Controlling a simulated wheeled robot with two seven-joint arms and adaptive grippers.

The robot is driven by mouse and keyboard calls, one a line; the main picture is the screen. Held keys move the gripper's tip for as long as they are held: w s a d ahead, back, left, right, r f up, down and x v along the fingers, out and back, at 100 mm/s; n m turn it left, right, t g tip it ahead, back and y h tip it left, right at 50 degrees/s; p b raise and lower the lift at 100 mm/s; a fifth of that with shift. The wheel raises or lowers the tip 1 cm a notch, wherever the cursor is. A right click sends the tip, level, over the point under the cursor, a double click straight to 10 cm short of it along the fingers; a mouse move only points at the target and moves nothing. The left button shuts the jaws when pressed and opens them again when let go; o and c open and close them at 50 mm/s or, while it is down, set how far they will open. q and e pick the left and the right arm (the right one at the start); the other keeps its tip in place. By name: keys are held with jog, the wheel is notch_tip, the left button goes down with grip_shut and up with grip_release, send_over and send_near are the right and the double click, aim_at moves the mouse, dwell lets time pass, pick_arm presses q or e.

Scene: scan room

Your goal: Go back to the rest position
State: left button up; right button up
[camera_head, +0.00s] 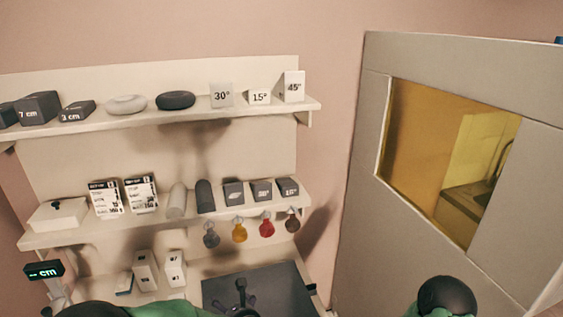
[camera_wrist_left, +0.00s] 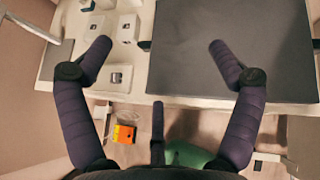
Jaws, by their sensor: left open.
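My left gripper (camera_wrist_left: 162,52) is open and empty in the left wrist view. Its two dark padded fingers are spread wide above the lower shelf. One fingertip is near the white blocks (camera_wrist_left: 129,28) and the other is over the dark grey mat (camera_wrist_left: 235,80). In the head view, my green left arm (camera_head: 150,309) comes in at the bottom left, and dark parts show in front of the mat (camera_head: 280,290). At the bottom right, a green and black part (camera_head: 447,298) of my right arm shows. My right gripper is out of view.
The upper shelf (camera_head: 205,117) holds dark blocks, ring pads and angle wedges. The middle shelf (camera_head: 160,226) holds boxes, rolls and blocks, with coloured tags hanging below. A grey partition with a yellow window (camera_head: 440,150) stands right. An orange item (camera_wrist_left: 123,134) lies below the shelf edge.

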pick_arm(q)
jog(key=s+a+f+n+g+h+b, duration=0.1)
jog(key=s+f+n+g, duration=0.25)
jog(key=s+f, duration=0.35)
jog(key=s+f+n+g+h, duration=0.2)
jog(key=s+f+g, duration=0.3)
jog(key=f, duration=0.5)
jog(key=s+d+f+n+g+h+b, duration=0.25)
jog(key=s+d+f+n+h, duration=0.5)
jog(key=s+f+n, duration=0.65)
jog(key=w+n, duration=0.1)
jog(key=n, duration=0.2)
jog(key=w+a+f+n+t, duration=0.1)
jog(key=n, duration=0.3)
jog(key=w+a+f+n, duration=0.1)
jog(key=n, duration=0.2)
jog(key=shift+w+a+f+n+t+b, duration=0.1)
jog(key=shift+w+a+n+t+b, duration=0.1)
jog(key=shift+n+t+b, duration=0.1)
